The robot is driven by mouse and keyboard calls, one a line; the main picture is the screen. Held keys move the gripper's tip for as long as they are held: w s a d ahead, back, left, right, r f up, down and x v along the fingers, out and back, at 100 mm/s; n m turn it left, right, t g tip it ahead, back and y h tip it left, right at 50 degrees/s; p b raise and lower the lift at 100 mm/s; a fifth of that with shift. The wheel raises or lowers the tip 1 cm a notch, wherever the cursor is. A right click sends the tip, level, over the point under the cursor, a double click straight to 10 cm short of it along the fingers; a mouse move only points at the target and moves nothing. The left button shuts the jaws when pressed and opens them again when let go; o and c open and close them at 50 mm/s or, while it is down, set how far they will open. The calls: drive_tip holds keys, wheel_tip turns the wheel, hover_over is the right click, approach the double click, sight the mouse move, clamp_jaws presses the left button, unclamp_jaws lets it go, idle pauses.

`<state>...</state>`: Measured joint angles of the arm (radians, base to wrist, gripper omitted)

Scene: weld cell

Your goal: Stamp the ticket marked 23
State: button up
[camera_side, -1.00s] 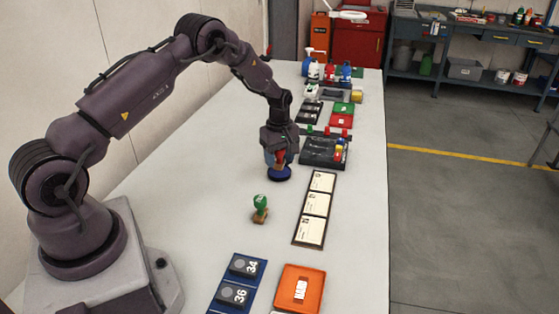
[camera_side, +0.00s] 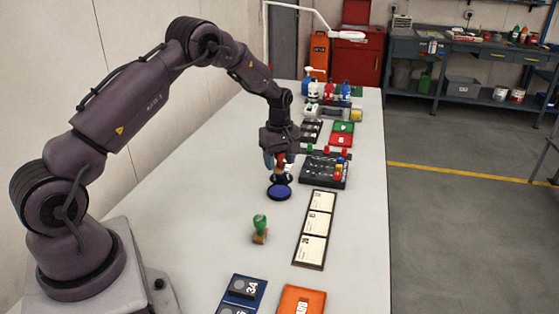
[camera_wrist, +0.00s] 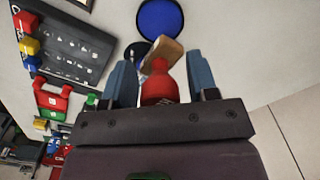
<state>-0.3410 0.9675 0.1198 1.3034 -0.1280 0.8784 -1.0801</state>
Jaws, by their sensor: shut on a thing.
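My gripper (camera_side: 279,159) is shut on a stamp with a red handle (camera_wrist: 158,88) and a wooden block (camera_wrist: 163,54). It holds the stamp upright over the far part of the table, just above or behind a round blue ink pad (camera_side: 279,192). Three cream tickets (camera_side: 316,224) lie in a row in a dark frame, right of the pad and nearer the camera. Their marks are too small to read.
A green-handled stamp (camera_side: 260,228) stands nearer the camera. A blue tray (camera_side: 243,289) with a plate marked 34 and an orange tray (camera_side: 301,300) lie at the front. A black tray with coloured pieces (camera_side: 323,170) is right of my gripper. The table's left middle is clear.

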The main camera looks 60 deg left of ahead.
drive_tip(key=shift+d+f, duration=0.15)
drive_tip(key=shift+d, duration=0.15)
drive_tip(key=shift+m, duration=0.6)
drive_tip(key=w+d, duration=0.1)
drive_tip(key=w+d+f, duration=0.1)
drive_tip(key=w+d, duration=0.1)
drive_tip(key=w+d+f, duration=0.1)
drive_tip(key=d, duration=0.1)
drive_tip(key=shift+w+d, duration=0.15)
drive_tip(key=shift+w, duration=0.25)
drive_tip(key=r, duration=0.1)
hover_over(326, 202)
drive_tip(key=shift+f+n, duration=0.15)
drive_tip(key=shift+n, duration=0.45)
drive_tip(key=shift+f, duration=2.55)
drive_tip(key=shift+f, duration=0.55)
wheel_tip(326, 202, up, 7)
